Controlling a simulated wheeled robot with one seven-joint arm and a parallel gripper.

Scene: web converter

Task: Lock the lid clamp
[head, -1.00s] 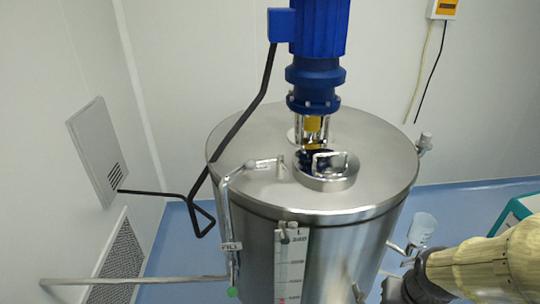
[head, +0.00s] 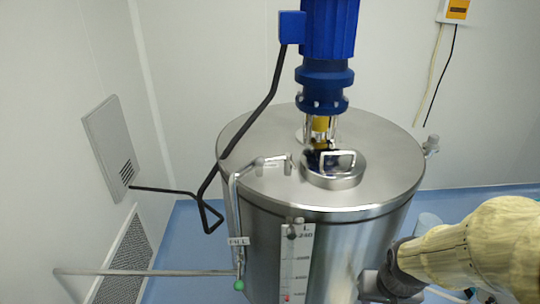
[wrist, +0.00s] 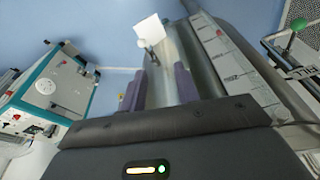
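The steel tank (head: 245,215) carries a round lid (head: 255,135) with a small hatch cover (head: 334,180) and a loop handle (head: 338,157) on it. The hatch cover looks down on its ring.
A blue motor (head: 328,30) stands over the lid. A fill pipe (head: 235,205) and a bent black rod (head: 268,110) are at the left. A teal-and-white machine (wrist: 60,90) stands to the left in the wrist view.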

